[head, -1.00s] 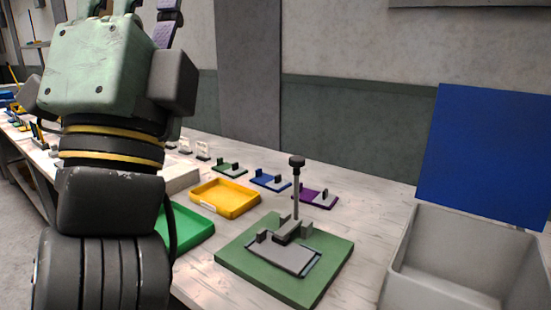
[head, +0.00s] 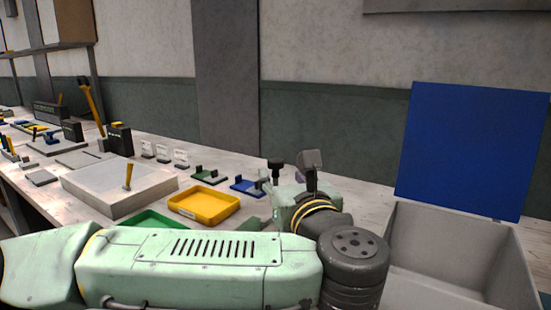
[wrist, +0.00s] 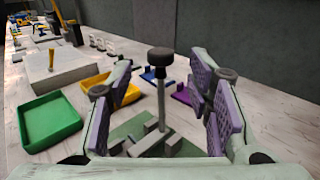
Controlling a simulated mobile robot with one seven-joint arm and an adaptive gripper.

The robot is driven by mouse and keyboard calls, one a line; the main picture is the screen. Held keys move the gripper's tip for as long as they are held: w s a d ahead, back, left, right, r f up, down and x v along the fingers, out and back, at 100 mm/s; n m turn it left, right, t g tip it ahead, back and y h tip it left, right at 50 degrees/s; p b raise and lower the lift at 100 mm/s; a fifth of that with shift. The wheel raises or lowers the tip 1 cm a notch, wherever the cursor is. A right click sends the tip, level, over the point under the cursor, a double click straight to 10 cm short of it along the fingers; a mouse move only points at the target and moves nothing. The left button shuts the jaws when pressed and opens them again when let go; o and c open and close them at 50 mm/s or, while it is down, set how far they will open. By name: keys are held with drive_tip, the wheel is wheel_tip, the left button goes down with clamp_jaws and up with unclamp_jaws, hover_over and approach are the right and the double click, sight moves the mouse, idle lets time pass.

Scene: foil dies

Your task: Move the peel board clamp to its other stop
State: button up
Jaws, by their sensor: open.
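The peel board is a green base (wrist: 128,130) with grey blocks on it. Its clamp lever is a grey rod (wrist: 161,100) with a black knob (wrist: 161,54), standing close to upright. The knob also shows in the head view (head: 275,163), beside my gripper; my arm hides most of the board there. My gripper (wrist: 164,88) is open, with purple-padded fingers. In the wrist view the rod appears between the two fingers, with a gap on each side. I cannot tell whether it is truly between them in depth.
A green tray (head: 160,218), a yellow tray (head: 232,206) and a pale block (head: 118,205) lie to the left. Small blue (head: 247,187) and green (head: 208,176) dies stand behind. A grey bin (head: 515,270) with a blue panel (head: 470,150) is at the right.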

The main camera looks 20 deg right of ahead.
sight(277, 165)
drive_tip(key=w, duration=0.4)
drive_tip(key=w+p, duration=0.1)
drive_tip(key=w, duration=0.2)
drive_tip(key=shift+d, duration=0.4)
drive_tip(key=shift+s, duration=0.1)
drive_tip(key=shift+c, duration=0.5)
clamp_jaws()
